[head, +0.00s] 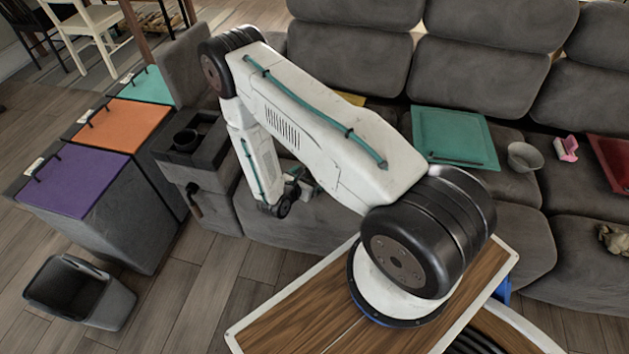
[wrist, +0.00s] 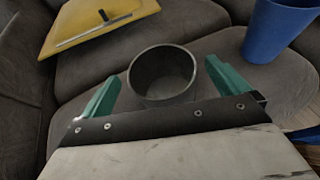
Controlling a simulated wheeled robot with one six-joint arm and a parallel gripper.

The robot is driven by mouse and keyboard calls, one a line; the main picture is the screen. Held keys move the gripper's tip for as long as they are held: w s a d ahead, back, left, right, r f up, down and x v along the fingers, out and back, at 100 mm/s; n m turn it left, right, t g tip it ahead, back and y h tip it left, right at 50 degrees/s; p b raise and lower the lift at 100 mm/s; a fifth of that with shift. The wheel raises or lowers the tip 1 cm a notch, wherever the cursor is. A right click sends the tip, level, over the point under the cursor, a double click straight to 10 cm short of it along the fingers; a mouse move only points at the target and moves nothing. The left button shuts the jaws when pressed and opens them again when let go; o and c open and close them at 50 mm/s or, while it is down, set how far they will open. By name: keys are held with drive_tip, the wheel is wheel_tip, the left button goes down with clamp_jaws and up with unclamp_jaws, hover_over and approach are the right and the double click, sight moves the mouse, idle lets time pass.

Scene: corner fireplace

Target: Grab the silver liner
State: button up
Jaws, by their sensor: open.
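A grey, metallic-looking open cylinder, which looks like the silver liner (wrist: 163,78), stands on the grey sofa seat in the wrist view, its mouth facing the camera. My gripper (wrist: 162,76) is open, with one green finger on each side of the liner in the picture. I see no clear contact, and the depth between fingertips and rim is hard to judge. In the head view my gripper (head: 298,184) is low over the sofa's left seat. The arm hides much of that area, and I cannot make out the liner there.
A blue cup (wrist: 275,28) stands right of the liner, and a yellow tray (wrist: 95,22) with a thin rod lies behind left. A teal tray (head: 453,137) and a grey bowl (head: 525,156) are farther along the sofa.

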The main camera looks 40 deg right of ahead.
drive_tip(key=x, duration=0.2)
drive_tip(key=shift+d+f, duration=0.15)
drive_tip(key=shift+d, duration=0.1)
drive_tip(key=c, duration=1.1)
